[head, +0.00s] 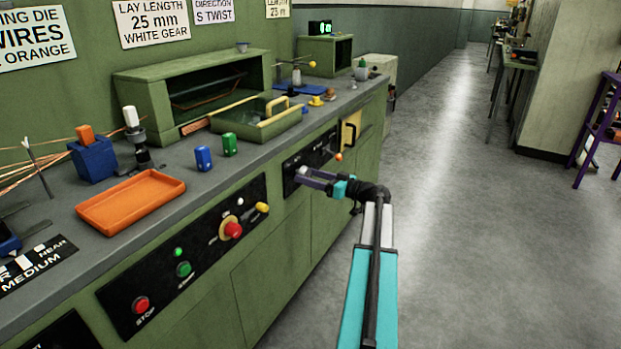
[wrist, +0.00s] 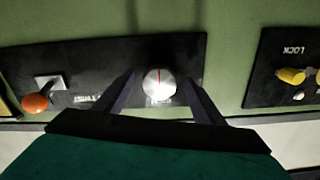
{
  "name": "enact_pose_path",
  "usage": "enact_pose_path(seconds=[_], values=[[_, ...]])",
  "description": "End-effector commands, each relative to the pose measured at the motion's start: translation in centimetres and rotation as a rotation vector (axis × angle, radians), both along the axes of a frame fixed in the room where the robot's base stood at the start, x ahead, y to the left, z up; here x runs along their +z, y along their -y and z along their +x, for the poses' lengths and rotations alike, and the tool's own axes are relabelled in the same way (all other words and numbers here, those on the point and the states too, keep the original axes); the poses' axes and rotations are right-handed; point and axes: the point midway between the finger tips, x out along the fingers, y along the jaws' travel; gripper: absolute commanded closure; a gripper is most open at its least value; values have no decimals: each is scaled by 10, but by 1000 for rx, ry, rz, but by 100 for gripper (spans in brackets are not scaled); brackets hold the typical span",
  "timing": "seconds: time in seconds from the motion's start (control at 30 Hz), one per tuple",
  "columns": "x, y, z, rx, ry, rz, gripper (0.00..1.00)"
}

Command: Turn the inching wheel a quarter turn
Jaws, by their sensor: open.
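In the wrist view a round silver knob (wrist: 159,86) with a red line across its face sits on a black panel (wrist: 105,62). It looks like the inching wheel, but its label is washed out and partly unreadable. The red line points nearly straight up in the picture. My gripper (wrist: 160,82) is open, with one dark finger on each side of the knob; I cannot tell whether either touches it. In the head view my gripper (head: 299,176) is at the front of the bench panel (head: 310,160), and it hides the knob there.
An orange-ended lever (wrist: 36,103) stands left of the knob in the wrist view. A panel with a yellow knob (wrist: 291,76) and an upside-down LOCK label is at right. The workbench (head: 60,215) holds an orange tray (head: 130,200). The aisle floor (head: 450,200) is clear.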

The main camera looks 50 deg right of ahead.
Motion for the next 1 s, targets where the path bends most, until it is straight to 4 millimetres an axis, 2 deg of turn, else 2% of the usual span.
enact_pose_path(seconds=[0.1, 0.33, 0.73, 1.0], values=[[0, 0, 0, 0, 0, 0, 39], [0, -1, 0, 1, 0, 0, 77], [0, -1, 0, 2, -12, 45, 78], [1, -2, 0, 2, -46, 184, 78]])
